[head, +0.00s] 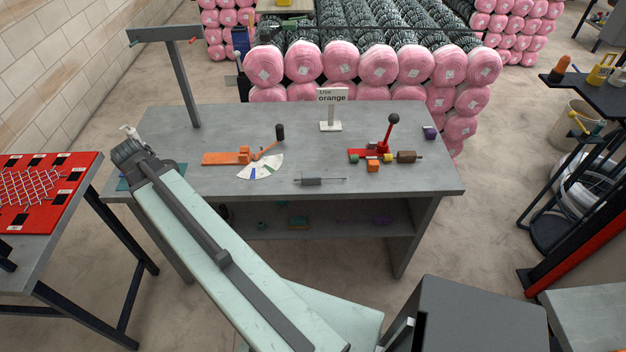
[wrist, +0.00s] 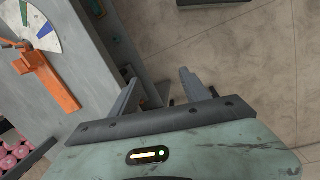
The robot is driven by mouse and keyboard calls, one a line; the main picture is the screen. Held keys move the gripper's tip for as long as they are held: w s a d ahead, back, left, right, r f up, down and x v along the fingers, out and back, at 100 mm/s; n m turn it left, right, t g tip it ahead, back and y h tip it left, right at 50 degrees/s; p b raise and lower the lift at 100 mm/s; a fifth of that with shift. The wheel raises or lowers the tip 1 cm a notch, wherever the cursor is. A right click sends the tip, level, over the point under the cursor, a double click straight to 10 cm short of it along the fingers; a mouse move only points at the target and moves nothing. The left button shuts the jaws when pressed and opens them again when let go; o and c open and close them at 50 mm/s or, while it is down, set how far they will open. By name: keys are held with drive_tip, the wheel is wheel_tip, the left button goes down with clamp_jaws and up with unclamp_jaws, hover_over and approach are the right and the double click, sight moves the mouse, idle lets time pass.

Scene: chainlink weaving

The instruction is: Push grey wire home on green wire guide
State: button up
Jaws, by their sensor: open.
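A dark stand (head: 182,85) rises at the back left of the grey table, with a crossbar on top. The crossbar's left end has a small green tip (head: 134,43), and its right end has a red tip (head: 193,40). I cannot tell whether the green tip is the green wire guide. I cannot make out a separate grey wire in either view. In the wrist view my gripper (wrist: 157,78) is open with nothing between its fingers, over bare floor beside the table. In the head view my arm reaches to the table's left end, and its fingers are not clear.
A red board (head: 45,190) with white mesh lies at the left.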

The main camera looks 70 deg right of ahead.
drive_tip(key=s+d+n+g, duration=0.1)
drive_tip(key=s+d, duration=0.5)
drive_tip(key=d, duration=0.3)
drive_tip(key=s+d, duration=0.5)
drive_tip(key=d, duration=0.3)
drive_tip(key=r+n+g, duration=0.1)
drive_tip(key=n+g, duration=0.1)
hover_over(313, 174)
drive_tip(key=w+a, duration=0.2)
drive_tip(key=shift+w+d, duration=0.1)
drive_tip(key=shift+d, duration=0.15)
drive_tip(key=b+x, duration=0.2)
drive_tip(key=shift+f+b, duration=0.1)
drive_tip(key=shift+b, duration=0.2)
drive_tip(key=shift+f+b, duration=0.3)
drive_tip(key=shift+r, duration=0.1)
drive_tip(key=b+x, duration=0.5)
drive_tip(key=shift+d+f, duration=0.15)
drive_tip(key=shift+f, duration=0.1)
drive_tip(key=shift+r, duration=0.2)
clamp_jaws()
